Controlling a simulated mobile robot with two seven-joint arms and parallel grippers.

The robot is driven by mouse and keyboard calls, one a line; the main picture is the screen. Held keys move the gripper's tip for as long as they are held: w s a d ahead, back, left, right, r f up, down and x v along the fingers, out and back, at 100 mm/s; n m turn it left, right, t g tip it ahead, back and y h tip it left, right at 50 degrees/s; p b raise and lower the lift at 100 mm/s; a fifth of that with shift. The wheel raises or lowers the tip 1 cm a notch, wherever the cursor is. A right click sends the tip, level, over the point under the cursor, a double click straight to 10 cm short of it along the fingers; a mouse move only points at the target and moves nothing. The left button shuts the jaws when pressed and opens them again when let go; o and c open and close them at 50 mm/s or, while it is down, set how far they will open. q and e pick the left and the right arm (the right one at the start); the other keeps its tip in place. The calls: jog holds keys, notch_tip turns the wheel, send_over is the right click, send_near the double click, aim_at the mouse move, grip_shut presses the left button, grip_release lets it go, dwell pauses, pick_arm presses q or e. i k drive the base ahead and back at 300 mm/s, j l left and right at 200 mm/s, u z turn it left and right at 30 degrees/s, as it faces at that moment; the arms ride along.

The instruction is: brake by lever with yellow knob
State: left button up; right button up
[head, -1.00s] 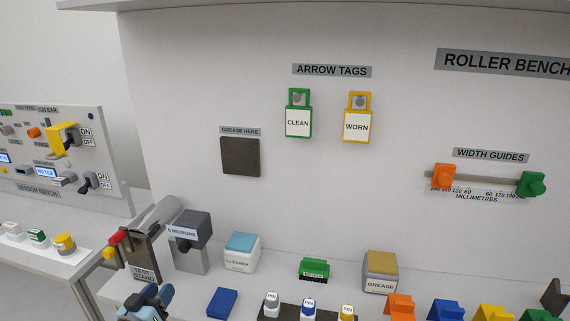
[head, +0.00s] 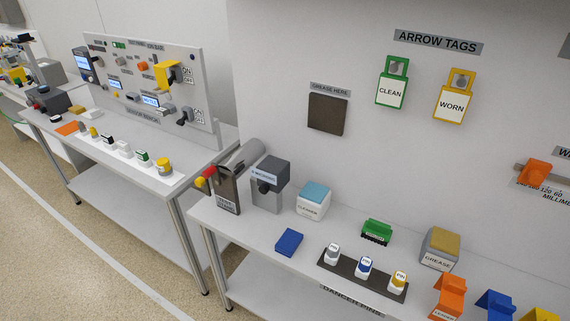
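A small yellow knob (head: 199,183) shows at the left side of the dark test stand (head: 228,190), at the left end of the near bench. A red knob (head: 209,171) sits just above and beside it. The levers behind the knobs are too small to make out clearly. A grey cylindrical roller (head: 240,154) lies at the top of the stand. Neither of my grippers is in the head view.
The near bench holds a dark grey box (head: 271,183), a cleaner box (head: 313,201), a blue block (head: 289,243), a pin tray (head: 346,277) and a grease box (head: 440,247). The sensor bench (head: 150,180) stands to the left, with open floor (head: 60,230) in front.

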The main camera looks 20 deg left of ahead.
aim_at(201, 180)
jog(key=u, duration=1.4)
